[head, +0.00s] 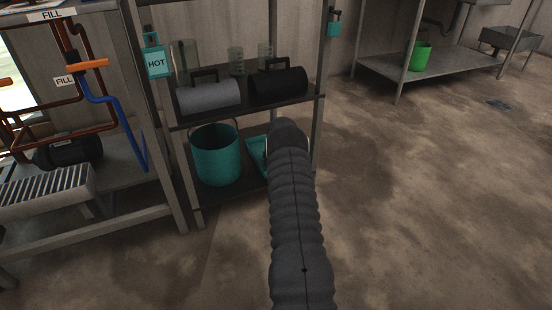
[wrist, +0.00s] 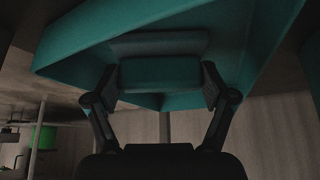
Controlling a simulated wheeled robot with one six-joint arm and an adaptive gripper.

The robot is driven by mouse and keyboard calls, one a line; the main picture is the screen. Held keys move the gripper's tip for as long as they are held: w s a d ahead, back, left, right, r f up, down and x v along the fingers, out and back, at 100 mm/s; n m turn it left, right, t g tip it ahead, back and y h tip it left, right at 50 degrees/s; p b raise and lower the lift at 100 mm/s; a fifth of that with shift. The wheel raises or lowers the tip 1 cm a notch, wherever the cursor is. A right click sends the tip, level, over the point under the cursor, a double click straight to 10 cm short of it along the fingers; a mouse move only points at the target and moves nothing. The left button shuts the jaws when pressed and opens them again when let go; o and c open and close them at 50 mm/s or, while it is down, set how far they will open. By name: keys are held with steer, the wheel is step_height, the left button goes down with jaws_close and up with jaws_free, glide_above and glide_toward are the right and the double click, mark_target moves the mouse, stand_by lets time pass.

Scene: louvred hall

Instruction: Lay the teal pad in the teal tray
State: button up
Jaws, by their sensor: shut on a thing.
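The teal tray (head: 257,160) is on the lower shelf of the rack, mostly hidden behind my arm in the head view. In the wrist view the tray (wrist: 75,42) fills the upper part, with its sloping walls around the pad. My gripper (wrist: 160,84) is shut on the teal pad (wrist: 160,72), one finger at each end of it. The pad appears within the tray's outline; I cannot tell whether it touches the tray floor. A greyer strip shows just beyond the pad. The head view hides my gripper and the pad behind my arm.
A teal bucket (head: 215,160) stands left of the tray on the same shelf. A grey case (head: 208,97) and a black case (head: 278,86) are on the shelf above. A rack post (head: 318,130) is close on the right. The floor to the right is open.

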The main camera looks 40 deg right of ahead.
steer(key=shift+f, duration=0.1)
steer(key=o, duration=1)
steer(key=shift+c, duration=0.2)
steer(key=p+v, duration=0.1)
steer(key=v, duration=1.1)
steer(key=shift+p, duration=0.3)
